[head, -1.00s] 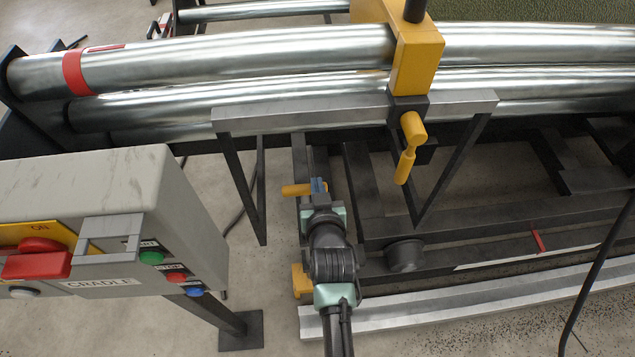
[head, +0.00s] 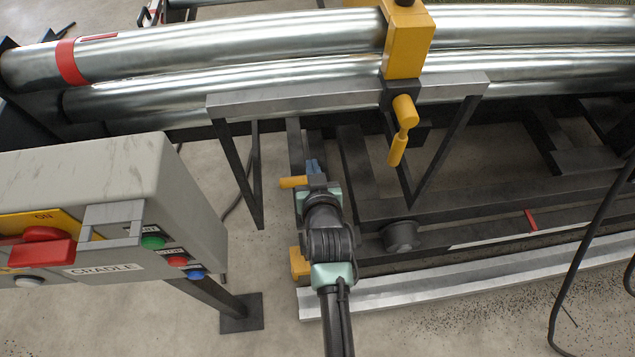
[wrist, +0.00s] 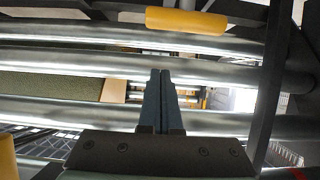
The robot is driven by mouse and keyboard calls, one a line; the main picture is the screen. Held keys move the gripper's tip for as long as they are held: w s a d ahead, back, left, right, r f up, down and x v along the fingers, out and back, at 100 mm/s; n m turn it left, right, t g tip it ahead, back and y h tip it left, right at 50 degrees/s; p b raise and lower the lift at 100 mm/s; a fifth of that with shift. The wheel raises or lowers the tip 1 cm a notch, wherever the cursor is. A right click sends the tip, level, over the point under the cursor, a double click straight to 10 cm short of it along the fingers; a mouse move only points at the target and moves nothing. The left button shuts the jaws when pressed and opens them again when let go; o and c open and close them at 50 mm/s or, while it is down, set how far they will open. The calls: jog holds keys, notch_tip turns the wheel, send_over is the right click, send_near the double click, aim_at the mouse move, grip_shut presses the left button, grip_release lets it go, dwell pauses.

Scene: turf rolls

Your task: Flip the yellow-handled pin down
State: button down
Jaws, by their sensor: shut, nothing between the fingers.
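A yellow handle (head: 293,182) sticks out level to the left from a dark upright bar of the frame. A second yellow handle (head: 403,125) hangs down from the yellow clamp block on the rail. The pictures do not settle which is the pin's. My gripper (head: 313,165) is just right of the first handle, its tips reaching a little beyond it, and I cannot tell whether they touch. In the wrist view my fingers (wrist: 160,100) are shut together and empty. A yellow cylinder (wrist: 187,20) lies level at the top there, apart from the fingertips.
Steel rollers (head: 230,60) run across the back. A grey rail (head: 340,95) on dark brackets crosses in front of them. A grey control box (head: 120,180) with buttons stands at the left. The yellow clamp block (head: 408,45) sits above the rail. A black cable hangs at the right.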

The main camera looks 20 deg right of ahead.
jog(key=v, duration=0.8)
jog(key=shift+s+p, duration=0.35)
jog(key=shift+s, duration=0.05)
jog(key=shift+a, duration=0.1)
